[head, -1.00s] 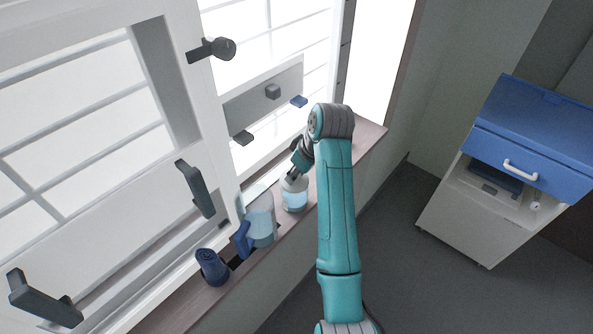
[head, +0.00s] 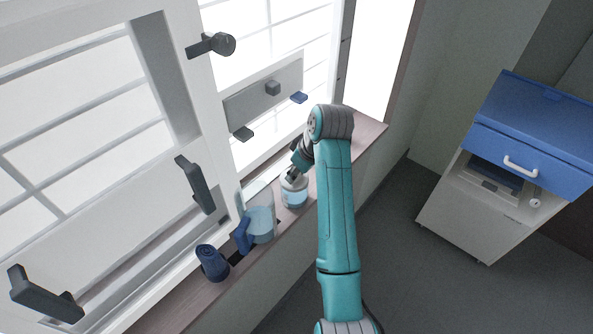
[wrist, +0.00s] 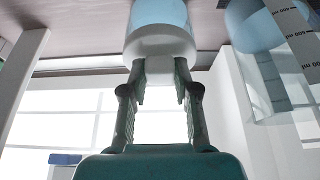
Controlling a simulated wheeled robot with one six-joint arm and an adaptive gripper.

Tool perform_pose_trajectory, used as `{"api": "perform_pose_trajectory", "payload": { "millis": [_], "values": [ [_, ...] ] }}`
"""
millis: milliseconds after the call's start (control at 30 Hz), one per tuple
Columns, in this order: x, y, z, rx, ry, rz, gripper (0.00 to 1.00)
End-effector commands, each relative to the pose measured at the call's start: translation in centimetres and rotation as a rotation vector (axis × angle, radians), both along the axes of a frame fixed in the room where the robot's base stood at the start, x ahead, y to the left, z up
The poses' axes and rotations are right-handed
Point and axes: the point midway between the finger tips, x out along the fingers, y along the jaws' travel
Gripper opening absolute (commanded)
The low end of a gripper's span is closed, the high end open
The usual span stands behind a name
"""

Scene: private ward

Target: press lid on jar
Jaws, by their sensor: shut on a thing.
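A clear jar (head: 295,198) with pale blue contents stands upright on the window sill. A round white lid (wrist: 160,44) with a blocky knob (wrist: 160,71) is at the jar's mouth. The jar (wrist: 158,12) shows directly beyond the lid in the wrist view, with no clear gap. I cannot tell if the lid is fully seated. My gripper (wrist: 160,75) is shut on the lid's knob, one finger on each side. In the head view my gripper (head: 292,175) is over the jar and partly hides the lid.
A clear pitcher (head: 262,225) with a blue handle stands close left of the jar. The open window sash (head: 150,215) with dark handles is close by. A blue-topped cabinet (head: 530,130) stands at right.

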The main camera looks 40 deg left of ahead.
Motion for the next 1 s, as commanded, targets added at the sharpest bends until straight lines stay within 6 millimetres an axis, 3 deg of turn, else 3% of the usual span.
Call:
{"api": "perform_pose_trajectory", "payload": {
  "millis": [33, 67, 167, 533, 1000],
  "values": [
    [0.0, 0.0, -0.2, -0.001, 0.001, 0.000, 0.00],
    [0.0, 0.0, -0.2, 0.000, 0.000, 0.000, 0.34],
    [0.0, 0.0, -0.2, 0.000, 0.000, 0.000, 0.59],
    [0.0, -0.1, 0.3, 0.001, -0.001, 0.000, 0.59],
    [-0.1, -2.5, 6.0, 0.003, -0.002, -0.001, 0.59]
  ]
}}
